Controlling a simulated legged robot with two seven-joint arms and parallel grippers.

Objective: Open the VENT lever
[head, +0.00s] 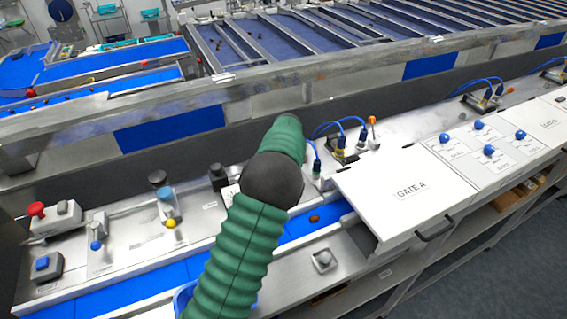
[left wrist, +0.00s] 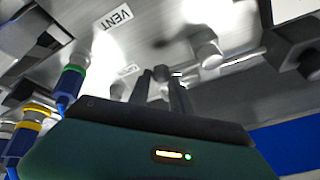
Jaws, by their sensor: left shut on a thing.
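The VENT label (left wrist: 117,17) is on the metal panel in the left wrist view, with a second small label (left wrist: 118,75) below it. My left gripper (left wrist: 160,76) points at the panel just right of these labels. Its two grey fingers are closed on a small part between their tips, which I take to be the VENT lever; the fingers mostly hide it. In the head view my green-sleeved left arm reaches over the metal bench and hides the gripper and lever. My right gripper is not in view.
A silver cylinder with a rod (left wrist: 208,52) stands close right of my fingers. Ringed connectors (left wrist: 72,80) are at left. In the head view, the GATE A box (head: 400,190) and blue cables (head: 340,125) lie right of my arm; a red button (head: 36,210) is far left.

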